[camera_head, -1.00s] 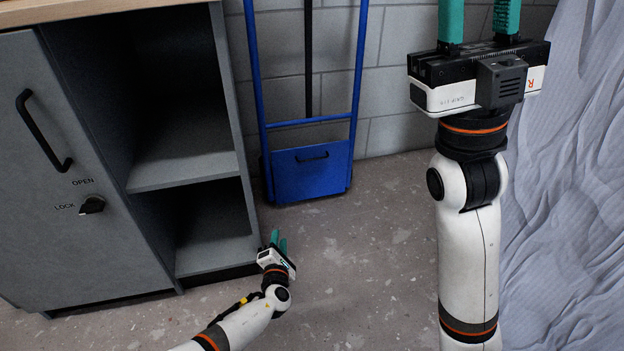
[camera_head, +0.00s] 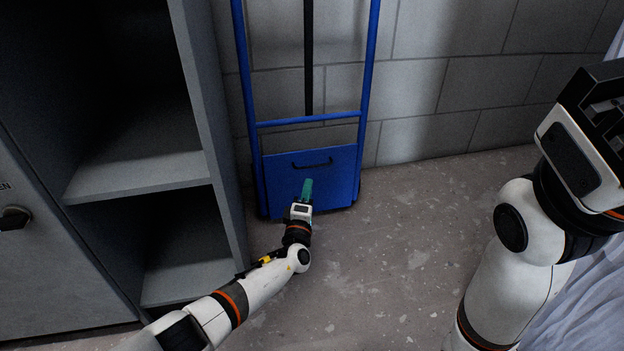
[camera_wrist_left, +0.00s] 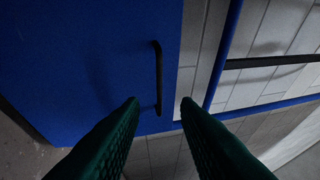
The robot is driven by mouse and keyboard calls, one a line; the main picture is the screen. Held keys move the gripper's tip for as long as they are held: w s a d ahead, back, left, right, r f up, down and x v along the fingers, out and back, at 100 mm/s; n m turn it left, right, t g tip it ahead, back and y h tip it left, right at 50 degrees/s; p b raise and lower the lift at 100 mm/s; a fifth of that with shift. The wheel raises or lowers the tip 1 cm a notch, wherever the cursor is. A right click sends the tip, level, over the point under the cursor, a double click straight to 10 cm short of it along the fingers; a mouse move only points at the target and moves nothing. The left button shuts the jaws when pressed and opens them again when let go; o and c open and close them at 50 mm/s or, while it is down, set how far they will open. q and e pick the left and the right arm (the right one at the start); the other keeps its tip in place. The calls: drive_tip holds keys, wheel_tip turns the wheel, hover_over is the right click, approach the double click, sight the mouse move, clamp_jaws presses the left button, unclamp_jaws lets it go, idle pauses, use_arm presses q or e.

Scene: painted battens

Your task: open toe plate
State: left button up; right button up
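The toe plate (camera_head: 335,178) is a flat blue panel folded upright against the blue hand truck (camera_head: 374,60) by the wall. A black bar handle (camera_head: 312,165) is fixed near its upper edge. My left gripper (camera_head: 307,186) is in front of the plate, just below the handle. In the left wrist view its two green fingers (camera_wrist_left: 158,104) are apart with nothing between them. There the handle (camera_wrist_left: 158,78) lies ahead of the fingertips, against the blue plate (camera_wrist_left: 90,60). My right arm shows at the right, but its fingers are out of the picture.
A grey cabinet (camera_head: 205,110) with open shelves stands close on the left of the hand truck. A block wall (camera_head: 440,95) is behind. The speckled floor (camera_head: 400,230) between my arms is clear. Pale draped cloth (camera_head: 590,290) hangs at the far right.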

sight(311, 173)
use_arm(q)
drive_tip(key=b+x, duration=0.5)
drive_tip(key=x, duration=0.2)
drive_tip(key=shift+f, duration=0.1)
drive_tip(key=shift+c, duration=0.3)
clamp_jaws()
